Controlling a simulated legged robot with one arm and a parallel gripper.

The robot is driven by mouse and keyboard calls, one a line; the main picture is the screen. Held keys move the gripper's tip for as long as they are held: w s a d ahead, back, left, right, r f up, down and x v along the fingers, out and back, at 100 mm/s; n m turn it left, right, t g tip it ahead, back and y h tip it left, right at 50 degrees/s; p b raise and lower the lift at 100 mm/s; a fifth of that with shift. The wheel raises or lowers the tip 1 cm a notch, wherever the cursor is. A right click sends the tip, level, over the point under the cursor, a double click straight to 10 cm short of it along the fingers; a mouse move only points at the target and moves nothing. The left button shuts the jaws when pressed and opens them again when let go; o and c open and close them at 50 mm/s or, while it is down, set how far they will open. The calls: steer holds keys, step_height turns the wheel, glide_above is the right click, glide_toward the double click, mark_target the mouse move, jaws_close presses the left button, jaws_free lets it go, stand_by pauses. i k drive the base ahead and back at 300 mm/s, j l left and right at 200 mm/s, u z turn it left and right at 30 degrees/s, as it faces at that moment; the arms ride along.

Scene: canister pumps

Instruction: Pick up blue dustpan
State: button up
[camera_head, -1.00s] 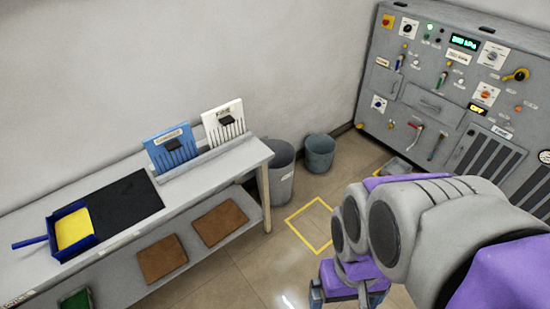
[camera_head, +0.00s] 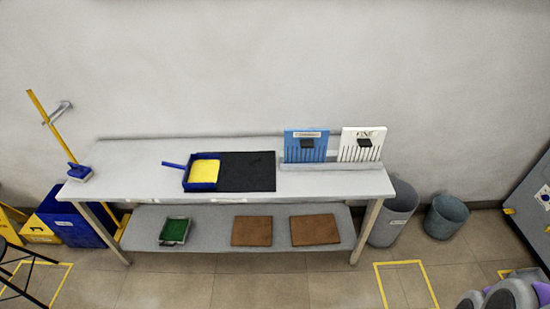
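The blue dustpan (camera_head: 214,185) sits on the tabletop, left of the middle, with its handle pointing left. A yellow patch (camera_head: 204,171) lies inside it. Its right side is at the left edge of a black mat (camera_head: 248,171). Part of my arm shows at the bottom right corner of the head view, well away from the dustpan. My gripper is out of the picture.
The grey table (camera_head: 330,184) stands against the wall. A blue panel (camera_head: 305,145) and a white panel (camera_head: 361,144) stand on it. Its lower shelf holds brown pads (camera_head: 252,231) and a green-topped item (camera_head: 174,232).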

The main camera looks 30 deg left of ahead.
mark_target(202, 171)
steer(key=u, duration=1.85)
steer(key=i+j+z, duration=0.1)
steer(key=i+j, duration=0.2)
steer(key=i+j+z, duration=0.25)
steer(key=i+j, duration=0.25)
steer(key=i+j+z, duration=0.15)
steer(key=j, duration=0.3)
steer(key=i+j+z, duration=0.1)
steer(key=i+j, duration=0.25)
steer(key=i+j+z, duration=0.15)
steer(key=j, duration=0.3)
steer(key=i+j+z, duration=0.1)
steer(key=i+j, duration=0.15)
steer(key=j, duration=0.15)
